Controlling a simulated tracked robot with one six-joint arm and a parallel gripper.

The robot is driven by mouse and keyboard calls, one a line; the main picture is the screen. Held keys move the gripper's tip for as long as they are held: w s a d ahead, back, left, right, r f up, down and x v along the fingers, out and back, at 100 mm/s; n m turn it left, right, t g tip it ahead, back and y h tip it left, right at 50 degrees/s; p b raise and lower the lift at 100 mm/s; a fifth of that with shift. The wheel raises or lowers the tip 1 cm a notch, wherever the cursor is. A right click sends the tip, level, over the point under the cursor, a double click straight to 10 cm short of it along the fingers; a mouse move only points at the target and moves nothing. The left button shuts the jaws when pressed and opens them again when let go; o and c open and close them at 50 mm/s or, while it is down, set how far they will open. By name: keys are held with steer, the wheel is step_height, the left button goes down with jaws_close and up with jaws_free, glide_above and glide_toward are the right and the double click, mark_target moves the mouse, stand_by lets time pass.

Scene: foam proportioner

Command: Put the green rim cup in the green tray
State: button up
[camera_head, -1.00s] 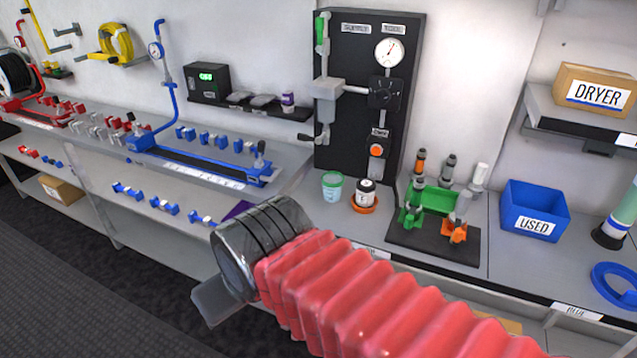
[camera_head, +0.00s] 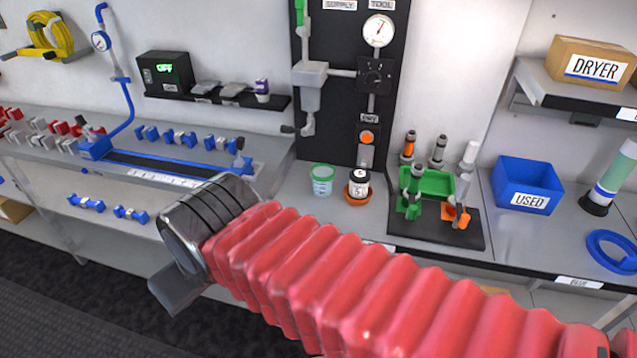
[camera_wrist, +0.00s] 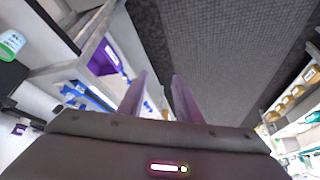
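In the wrist view the cup (camera_wrist: 12,43) shows at the upper left edge. The green tray (camera_head: 428,184) sits on a black base at the right, with upright tools around it. My gripper (camera_wrist: 156,97) shows two purple-tinted fingers apart with nothing between them. In the head view my gripper (camera_head: 177,290) hangs in front of the counter, left of and below the cup, its fingers mostly hidden behind the wrist.
The small jar (camera_head: 358,184) stands on an orange base between cup and tray. A black panel (camera_head: 350,90) with gauge and valves rises behind. A blue USED bin (camera_head: 528,183) stands right of the tray. A blue ruler fixture (camera_head: 170,165) occupies the counter's left.

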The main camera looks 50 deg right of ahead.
mark_target(323, 182)
steer(key=shift+o, duration=0.4)
